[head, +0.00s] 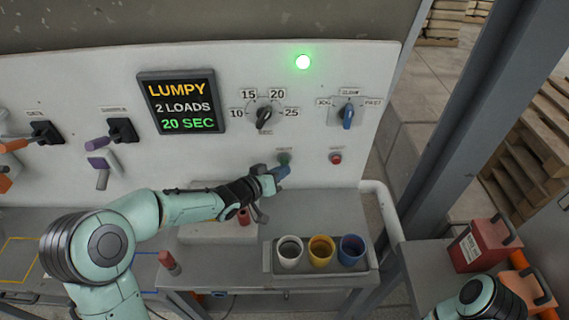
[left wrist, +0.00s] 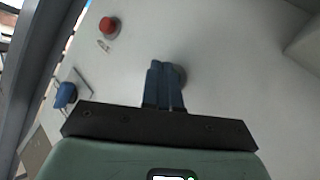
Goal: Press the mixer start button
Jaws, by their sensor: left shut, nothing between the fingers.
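The green start button (head: 284,157) sits low on the white panel, under a small label too small to read. My left gripper (head: 283,171) is shut and empty, with its blue fingertips at the button and partly over it. In the left wrist view the shut fingers (left wrist: 165,72) point at the panel, and a dark round edge of the button (left wrist: 180,76) shows beside their tips. I cannot tell whether the tips touch it or whether it is pushed in. A green lamp (head: 302,62) is lit at the panel's top. My right gripper is out of view.
A red button (head: 335,158) is right of the green one. Above are a black dial (head: 264,117), a blue selector (head: 347,116) and a display (head: 182,103) reading "LUMPY 2 LOADS 20 SEC". Below, a tray (head: 320,275) holds white, yellow and blue cups. Levers stand at left.

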